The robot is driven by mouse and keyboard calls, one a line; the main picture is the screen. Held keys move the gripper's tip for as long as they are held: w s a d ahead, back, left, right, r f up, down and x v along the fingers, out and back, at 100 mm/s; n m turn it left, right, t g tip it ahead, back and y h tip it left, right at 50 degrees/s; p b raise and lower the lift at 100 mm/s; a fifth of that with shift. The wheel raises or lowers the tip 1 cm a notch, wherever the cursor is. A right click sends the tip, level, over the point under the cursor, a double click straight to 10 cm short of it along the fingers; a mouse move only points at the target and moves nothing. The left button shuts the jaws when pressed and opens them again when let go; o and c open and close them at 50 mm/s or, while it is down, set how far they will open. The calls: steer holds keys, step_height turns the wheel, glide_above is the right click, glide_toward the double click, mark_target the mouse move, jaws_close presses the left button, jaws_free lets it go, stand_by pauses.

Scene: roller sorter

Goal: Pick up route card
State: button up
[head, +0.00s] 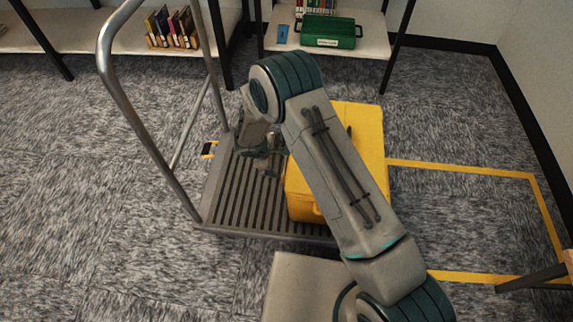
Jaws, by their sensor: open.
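I cannot make out a route card for certain. A small flat blue piece (283,34) lies on the back shelf, left of a green case; I cannot tell whether it is a card. A small dark and yellow item (208,149) shows at the left edge of a platform cart (235,195), too small to identify. My gripper (268,168) hangs above the cart's ribbed deck, just left of a yellow case (302,195). It is open, and I see nothing held in it. My arm hides part of the yellow case and deck.
The cart's metal push handle (128,105) rises at the left. The green case (328,31) and books stand on the back shelf (375,40); more books (172,28) sit further left. Yellow floor tape (465,169) runs right. Carpet at the left is clear.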

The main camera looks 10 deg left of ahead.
steer(key=x, duration=0.2)
steer(key=b+x, duration=0.1)
steer(key=x, duration=0.3)
steer(key=shift+s+d+r+b, duration=0.1)
steer(key=shift+s+d+b, duration=0.1)
steer(key=shift+d+b, duration=0.15)
steer(key=c, duration=0.9)
steer(key=shift+r, duration=0.2)
